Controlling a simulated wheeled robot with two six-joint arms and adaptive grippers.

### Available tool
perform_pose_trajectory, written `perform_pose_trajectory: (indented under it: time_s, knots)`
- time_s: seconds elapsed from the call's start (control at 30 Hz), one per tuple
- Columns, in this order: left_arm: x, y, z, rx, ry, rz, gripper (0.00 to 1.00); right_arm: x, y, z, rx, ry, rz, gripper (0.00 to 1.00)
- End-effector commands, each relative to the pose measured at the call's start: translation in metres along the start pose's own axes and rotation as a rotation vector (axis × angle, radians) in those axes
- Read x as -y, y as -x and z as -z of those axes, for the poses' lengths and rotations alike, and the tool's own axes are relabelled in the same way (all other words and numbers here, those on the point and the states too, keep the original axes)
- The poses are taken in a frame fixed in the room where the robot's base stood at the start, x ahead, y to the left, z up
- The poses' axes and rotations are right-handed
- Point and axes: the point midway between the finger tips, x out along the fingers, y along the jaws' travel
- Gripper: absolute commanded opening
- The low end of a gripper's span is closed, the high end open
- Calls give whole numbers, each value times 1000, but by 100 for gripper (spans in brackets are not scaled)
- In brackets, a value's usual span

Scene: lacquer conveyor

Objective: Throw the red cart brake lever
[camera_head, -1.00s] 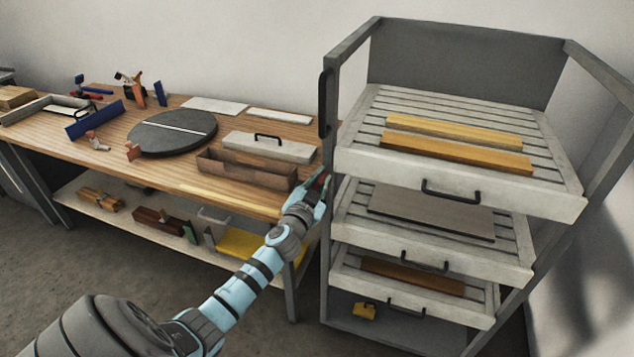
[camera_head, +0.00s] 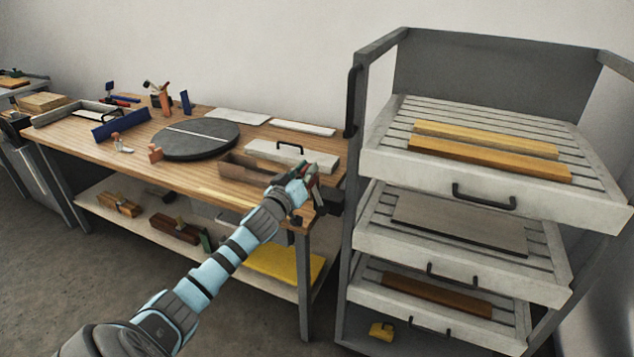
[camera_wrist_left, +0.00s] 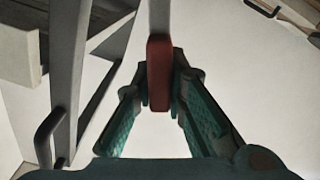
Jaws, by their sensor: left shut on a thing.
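The brake lever's red grip (camera_wrist_left: 159,72) stands between the two green fingers of my left gripper (camera_wrist_left: 160,95) in the left wrist view, with a pale grey bar running up from it. The gripper is shut on this grip. In the head view my left gripper (camera_head: 305,175) is beside the grey cart's (camera_head: 352,215) left post, near the workbench's front right corner. Only a small bit of red shows there, and the fingers hide most of the lever. My right gripper is not in view.
The cart has slatted shelves with black handles (camera_head: 484,196) and boards lying on them. The wooden workbench (camera_head: 90,150) holds a dark round turntable (camera_head: 197,140), an open brown box (camera_head: 240,170) and several tools. Bare floor lies in front.

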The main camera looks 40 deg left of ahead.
Motion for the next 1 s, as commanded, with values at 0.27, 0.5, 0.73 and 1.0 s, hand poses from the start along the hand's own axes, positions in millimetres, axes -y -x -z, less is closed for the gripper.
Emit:
perform_pose_trajectory:
  time_s: [0.27, 0.5, 0.73, 1.0]
  knots:
    - [18, -8, -5, 2, 164, 1, 0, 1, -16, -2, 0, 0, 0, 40]
    - [23, -11, -6, 3, 228, -1, 0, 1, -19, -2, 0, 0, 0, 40]
    - [23, -12, -7, 5, 244, -2, 0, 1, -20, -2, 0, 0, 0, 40]
    - [23, -12, -7, 6, 244, -2, 17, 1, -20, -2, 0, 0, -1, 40]
